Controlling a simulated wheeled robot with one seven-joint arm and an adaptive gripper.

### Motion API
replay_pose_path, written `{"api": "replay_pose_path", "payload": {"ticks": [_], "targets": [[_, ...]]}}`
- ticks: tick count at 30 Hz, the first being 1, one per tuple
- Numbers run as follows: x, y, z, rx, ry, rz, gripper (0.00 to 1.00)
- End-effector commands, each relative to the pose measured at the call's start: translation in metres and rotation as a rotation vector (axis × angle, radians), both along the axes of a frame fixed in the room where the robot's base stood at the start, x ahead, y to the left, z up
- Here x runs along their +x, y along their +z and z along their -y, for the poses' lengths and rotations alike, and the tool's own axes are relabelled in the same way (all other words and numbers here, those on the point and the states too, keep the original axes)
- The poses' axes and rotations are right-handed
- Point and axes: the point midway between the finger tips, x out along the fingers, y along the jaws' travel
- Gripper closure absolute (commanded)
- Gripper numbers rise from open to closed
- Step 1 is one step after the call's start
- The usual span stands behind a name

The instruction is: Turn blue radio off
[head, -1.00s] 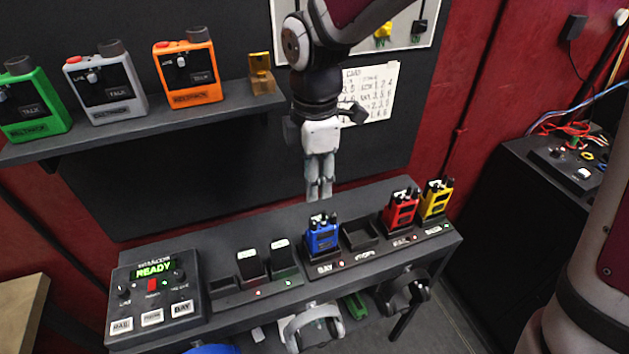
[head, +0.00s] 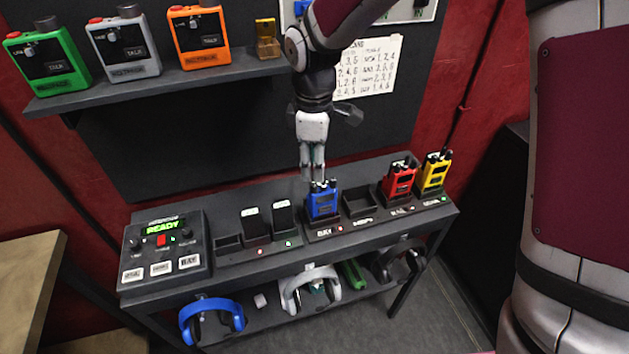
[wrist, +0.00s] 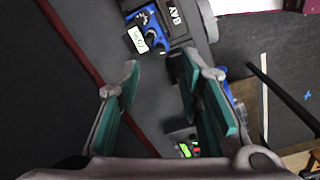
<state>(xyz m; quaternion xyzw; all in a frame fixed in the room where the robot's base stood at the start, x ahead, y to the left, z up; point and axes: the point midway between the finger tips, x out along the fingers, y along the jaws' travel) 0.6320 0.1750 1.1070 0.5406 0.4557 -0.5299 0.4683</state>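The blue radio (head: 322,203) stands upright in its dock on the table, with dark knobs and an antenna on its top. A red light (head: 340,229) shows on the dock beside the BAY label. My gripper (head: 313,179) points down just above the radio's top, slightly to its left in the head view. I cannot tell whether it touches the knobs. In the wrist view my gripper (wrist: 160,72) has its two teal-padded fingers apart with nothing between them. A blue body with a dark knob, likely the radio (wrist: 150,28), shows beyond the fingertips.
An empty dock slot (head: 360,204), a red radio (head: 399,180) and a yellow radio (head: 434,173) stand to the right. Black units (head: 256,224) and a READY console (head: 165,246) are to the left. Headphones (head: 311,288) hang below. Larger radios (head: 130,48) line the shelf.

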Motion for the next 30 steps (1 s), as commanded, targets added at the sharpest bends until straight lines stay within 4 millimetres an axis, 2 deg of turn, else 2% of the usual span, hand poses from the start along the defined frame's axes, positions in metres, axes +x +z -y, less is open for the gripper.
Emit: {"api": "replay_pose_path", "payload": {"ticks": [3, 10, 15, 23, 27, 30], "targets": [[-0.001, -0.023, 0.000, -0.001, 0.001, -0.004, 0.67], [0.000, -0.052, 0.000, -0.001, 0.002, -0.003, 0.67], [0.001, -0.060, 0.000, 0.000, 0.001, 0.000, 0.67], [0.001, -0.061, 0.000, 0.000, 0.001, 0.000, 0.67], [0.001, -0.060, 0.000, 0.000, 0.001, 0.000, 0.98], [0.001, -0.060, 0.000, 0.000, 0.001, 0.000, 1.00]]}}
